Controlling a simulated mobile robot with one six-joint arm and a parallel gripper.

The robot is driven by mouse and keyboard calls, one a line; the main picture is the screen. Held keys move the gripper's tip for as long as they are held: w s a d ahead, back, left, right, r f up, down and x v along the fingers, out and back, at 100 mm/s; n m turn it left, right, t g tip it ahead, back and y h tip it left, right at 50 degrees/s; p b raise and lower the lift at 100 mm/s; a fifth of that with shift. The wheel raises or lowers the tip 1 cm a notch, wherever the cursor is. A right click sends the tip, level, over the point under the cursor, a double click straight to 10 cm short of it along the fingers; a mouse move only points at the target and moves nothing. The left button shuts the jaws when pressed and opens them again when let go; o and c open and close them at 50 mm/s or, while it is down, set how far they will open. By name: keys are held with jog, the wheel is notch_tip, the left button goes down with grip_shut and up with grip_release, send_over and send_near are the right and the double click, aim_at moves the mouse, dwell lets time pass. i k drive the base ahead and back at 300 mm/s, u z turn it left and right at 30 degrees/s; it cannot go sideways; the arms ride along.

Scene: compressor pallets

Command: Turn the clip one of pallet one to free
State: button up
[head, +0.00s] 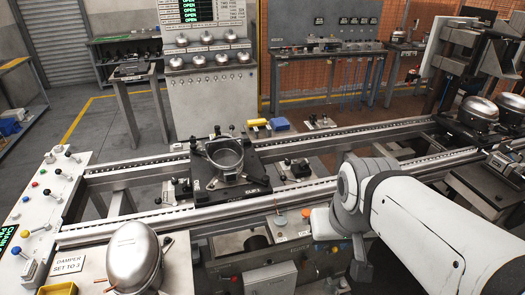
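A dark pallet (258,181) sits on the conveyor rails near the middle of the head view, with lettering on its front edge that is too small to read surely. An open metal compressor shell (224,156) stands upright on it. Small dark clips are around the shell, one at the back left (194,144); which is clip one, and how each is turned, I cannot tell. My gripper (361,269) hangs at the end of my white arm, right of and nearer than the pallet, apart from it. Its fingers cannot be made out.
A rounded metal shell (134,256) stands at the front left beside a "DAMPER SET TO 3" sign (70,264). A control panel (42,205) is at left. More domed shells (478,111) sit at the right. A gauge cabinet (209,100) stands behind the conveyor (345,134).

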aim_at(265, 182)
jog(key=i, duration=0.9)
jog(key=u, duration=0.05)
